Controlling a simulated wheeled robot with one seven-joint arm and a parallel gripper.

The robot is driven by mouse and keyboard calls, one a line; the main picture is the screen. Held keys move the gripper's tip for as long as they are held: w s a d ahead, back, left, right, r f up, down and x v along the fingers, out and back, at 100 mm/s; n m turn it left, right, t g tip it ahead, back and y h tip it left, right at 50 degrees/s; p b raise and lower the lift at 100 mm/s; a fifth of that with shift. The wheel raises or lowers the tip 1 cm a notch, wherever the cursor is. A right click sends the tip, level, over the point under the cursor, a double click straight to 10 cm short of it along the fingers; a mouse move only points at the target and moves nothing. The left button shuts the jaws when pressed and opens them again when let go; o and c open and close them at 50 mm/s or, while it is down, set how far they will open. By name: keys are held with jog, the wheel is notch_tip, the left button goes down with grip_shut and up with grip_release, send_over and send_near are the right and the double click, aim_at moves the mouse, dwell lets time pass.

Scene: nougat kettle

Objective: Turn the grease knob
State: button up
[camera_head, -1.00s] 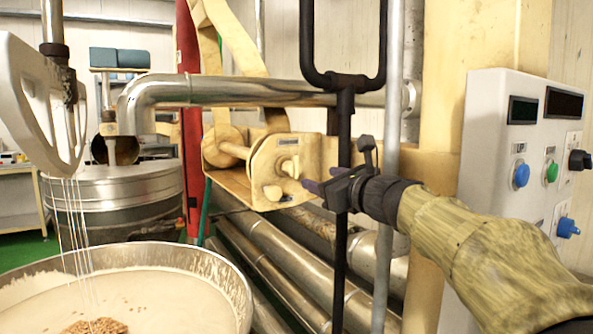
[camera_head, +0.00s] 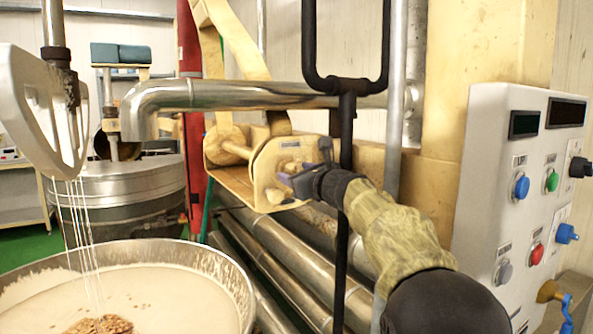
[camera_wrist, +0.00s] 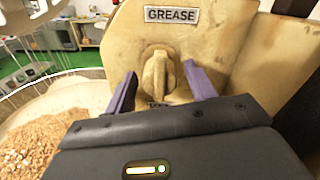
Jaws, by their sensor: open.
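The grease knob (camera_wrist: 158,76) is a cream-coloured lever-shaped knob on a worn cream housing, seen in the wrist view below a plate reading GREASE (camera_wrist: 172,15). My gripper (camera_wrist: 160,90) is open, with one purple finger on each side of the knob; I cannot tell whether either finger touches it. In the head view my gripper (camera_head: 303,172) is at the front face of the cream housing (camera_head: 262,175), and its fingers and wrist hide the knob there.
A black upright bar (camera_head: 345,130) and a grey pipe (camera_head: 394,90) stand close by my arm. A control panel (camera_head: 490,150) with several buttons is on the right. A large bowl of cream mixture (camera_head: 235,275) stands at lower left, under a white mixer paddle (camera_head: 40,110).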

jog(key=shift+w, duration=0.1)
jog(key=shift+c, duration=0.4)
jog(key=c, duration=0.9)
